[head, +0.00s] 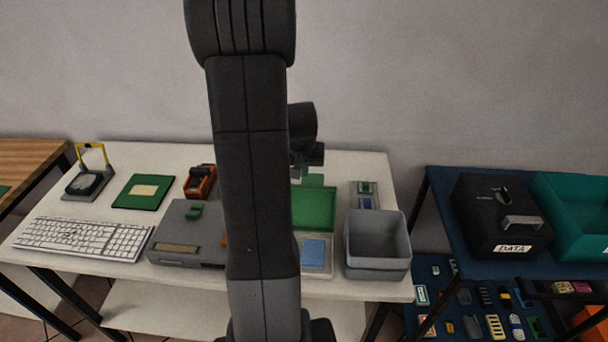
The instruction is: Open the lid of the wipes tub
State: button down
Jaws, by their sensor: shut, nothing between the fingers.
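What looks like the wipes tub (318,270) is a low pale box near the table's front edge, left of the grey bin. A blue block or pack (314,252) shows in it. Its green lid (316,208) appears raised at the back, standing open. My arm hides the left side of the tub and lid. My gripper (298,173) shows only in part, right of my arm and just above the lid's upper edge. It is shut and empty. I cannot tell whether it touches the lid.
An open grey bin (376,262) stands close on the right. A grey box (180,246) is left of my arm, with an orange device (200,182) behind it. A keyboard (84,238) and green board (143,191) lie further left. A blue table (440,203) holds a black DATA box (500,222).

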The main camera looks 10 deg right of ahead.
jog(key=shift+x, duration=1.2)
jog(key=s, duration=0.1)
jog(key=s+r+p, duration=0.1)
jog(key=s+a, duration=0.1)
jog(key=shift+s+r, duration=0.1)
jog(key=shift+r, duration=0.2)
jog(key=shift+s, duration=0.1)
